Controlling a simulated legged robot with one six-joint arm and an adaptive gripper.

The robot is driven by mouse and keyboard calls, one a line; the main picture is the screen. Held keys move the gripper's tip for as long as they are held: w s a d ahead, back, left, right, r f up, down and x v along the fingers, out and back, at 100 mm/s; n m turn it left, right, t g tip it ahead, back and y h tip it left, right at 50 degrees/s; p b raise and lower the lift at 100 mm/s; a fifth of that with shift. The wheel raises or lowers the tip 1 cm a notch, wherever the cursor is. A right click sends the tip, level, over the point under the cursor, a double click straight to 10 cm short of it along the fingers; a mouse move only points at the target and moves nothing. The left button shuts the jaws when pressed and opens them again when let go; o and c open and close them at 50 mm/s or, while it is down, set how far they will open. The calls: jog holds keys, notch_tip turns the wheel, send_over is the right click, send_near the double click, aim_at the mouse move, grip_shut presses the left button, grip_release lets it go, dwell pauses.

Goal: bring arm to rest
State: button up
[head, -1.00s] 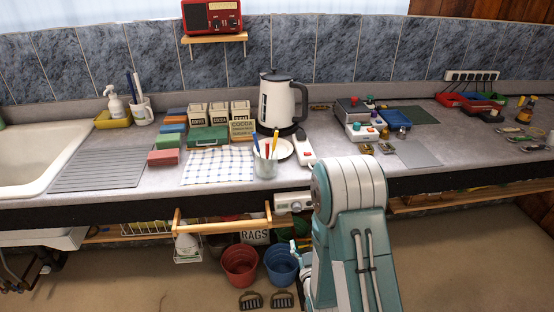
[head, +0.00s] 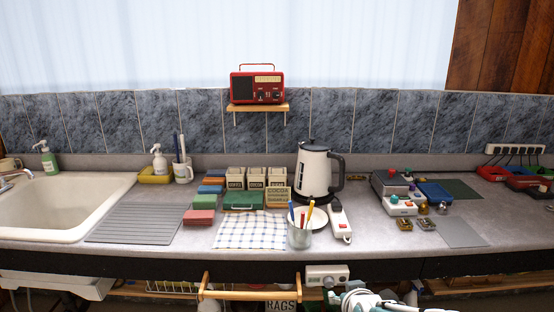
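Part of my arm (head: 358,299), white and teal, shows at the bottom edge of the head view, right of centre. It is low, in front of and below the counter's front edge. Most of the arm is cut off by the frame. I cannot clearly make out my gripper's fingers among these parts, nor anything held.
The grey counter (head: 380,245) holds a white kettle (head: 313,172), a metal cup of pens (head: 300,234), a checked cloth (head: 250,230) and several boxes. A white sink (head: 60,205) is at left. A wooden rail (head: 250,295) and a white control box (head: 327,276) are below the front edge.

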jog(key=s+r+g, duration=0.2)
jog(key=s+r, duration=0.2)
jog(key=s, duration=0.6)
jog(key=s+r+m+g, duration=0.1)
jog(key=s+r+g, duration=0.2)
jog(key=s, duration=0.7)
jog(key=shift+s+r, duration=0.15)
jog(key=shift+r, duration=0.25)
